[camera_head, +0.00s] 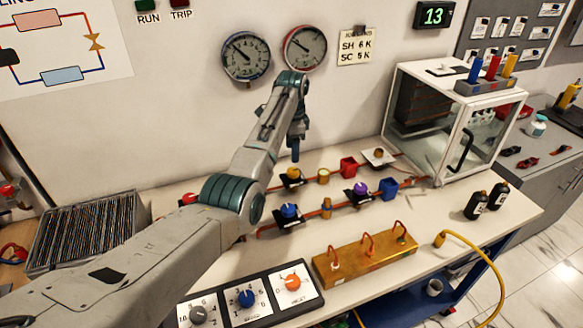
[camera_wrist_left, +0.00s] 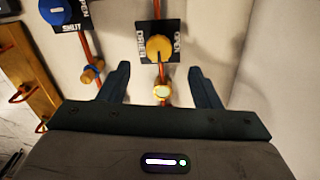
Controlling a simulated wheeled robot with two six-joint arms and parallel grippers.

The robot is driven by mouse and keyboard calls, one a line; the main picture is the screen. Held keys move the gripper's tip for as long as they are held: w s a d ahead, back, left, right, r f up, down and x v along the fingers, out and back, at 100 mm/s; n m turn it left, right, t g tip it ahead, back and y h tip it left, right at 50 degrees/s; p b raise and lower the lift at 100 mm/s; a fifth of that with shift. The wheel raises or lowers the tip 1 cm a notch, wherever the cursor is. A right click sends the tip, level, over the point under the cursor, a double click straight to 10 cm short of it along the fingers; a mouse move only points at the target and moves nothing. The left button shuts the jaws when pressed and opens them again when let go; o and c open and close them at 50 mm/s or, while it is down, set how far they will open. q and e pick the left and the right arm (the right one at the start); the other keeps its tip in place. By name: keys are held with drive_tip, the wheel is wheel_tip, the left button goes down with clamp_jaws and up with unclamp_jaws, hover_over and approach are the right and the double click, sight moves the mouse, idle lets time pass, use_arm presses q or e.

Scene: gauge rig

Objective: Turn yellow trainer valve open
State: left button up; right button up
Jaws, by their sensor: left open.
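The yellow valve (camera_head: 293,173) sits on a dark plate on a copper pipe at the back of the bench. In the left wrist view the yellow knob (camera_wrist_left: 159,48) shows on its black plate, with lettering on both sides. My left gripper (camera_head: 295,155) points down just above the yellow valve. In the left wrist view its two fingers (camera_wrist_left: 161,80) are open and apart, with the knob beyond them, roughly between their lines. No contact with the knob shows. My right gripper is not in view.
A blue valve (camera_head: 289,211) is in front of the yellow one, and a purple valve (camera_head: 361,190) to its right. A brass block (camera_head: 365,258) with hooked probes, a knob panel (camera_head: 250,298) and a glass cabinet (camera_head: 455,120) surround them. Two gauges (camera_head: 246,57) hang on the wall.

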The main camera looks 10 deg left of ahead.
sight(292, 170)
use_arm(q)
wheel_tip(292, 170, down, 8)
drive_tip(key=shift+s+p, duration=0.1)
drive_tip(key=shift+p, duration=0.5)
drive_tip(key=c, duration=1)
